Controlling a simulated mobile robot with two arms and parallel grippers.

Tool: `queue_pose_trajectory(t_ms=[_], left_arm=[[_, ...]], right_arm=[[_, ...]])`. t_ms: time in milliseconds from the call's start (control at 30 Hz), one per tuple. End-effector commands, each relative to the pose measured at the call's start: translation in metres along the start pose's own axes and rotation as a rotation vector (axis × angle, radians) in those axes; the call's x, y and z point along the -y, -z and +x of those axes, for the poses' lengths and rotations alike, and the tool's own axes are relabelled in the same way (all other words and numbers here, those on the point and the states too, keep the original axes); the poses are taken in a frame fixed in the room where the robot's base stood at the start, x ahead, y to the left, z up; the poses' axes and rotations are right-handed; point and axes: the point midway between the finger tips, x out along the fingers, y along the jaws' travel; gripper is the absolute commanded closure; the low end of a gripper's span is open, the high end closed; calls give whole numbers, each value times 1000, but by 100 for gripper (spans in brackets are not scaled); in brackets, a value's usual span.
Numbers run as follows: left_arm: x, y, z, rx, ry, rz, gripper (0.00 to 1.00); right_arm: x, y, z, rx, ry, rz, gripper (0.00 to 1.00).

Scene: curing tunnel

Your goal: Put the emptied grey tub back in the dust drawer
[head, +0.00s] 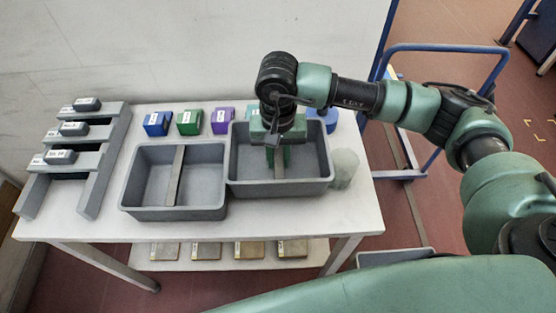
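Two grey tubs stand side by side on the white table, each with a bar across its middle. The left tub (172,213) looks empty. The right tub (282,188) also shows no contents, though my gripper hides part of its inside. I cannot tell whether it rests on the table or is slightly raised. My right gripper (278,158) points down into the right tub, with its green fingers at the bar. I cannot tell whether they are closed on it. I cannot make out which thing is the dust drawer. My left gripper is out of view.
A grey stepped rack (92,185) with dark labelled blocks stands at the table's left. Blue (157,123), green (189,122) and purple (222,120) blocks line the back. A translucent cup (344,168) stands right of the tubs. A blue-railed cart (440,48) is behind my arm.

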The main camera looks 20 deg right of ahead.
Motion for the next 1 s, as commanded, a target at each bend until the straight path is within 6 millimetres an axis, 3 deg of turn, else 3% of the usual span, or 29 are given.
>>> queue_pose_trajectory(t_ms=[133, 533, 567, 600, 1000], left_arm=[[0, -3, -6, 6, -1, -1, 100], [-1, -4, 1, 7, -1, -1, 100], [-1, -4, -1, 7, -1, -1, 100], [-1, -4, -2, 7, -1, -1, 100], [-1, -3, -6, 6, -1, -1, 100]], right_arm=[[0, 0, 20, 1, 0, 1, 100], [0, 0, 26, -1, 1, 0, 100], [0, 0, 25, -1, 0, 0, 72], [0, 0, 24, 0, 0, 0, 61], [0, 0, 20, 0, 0, 1, 59]])
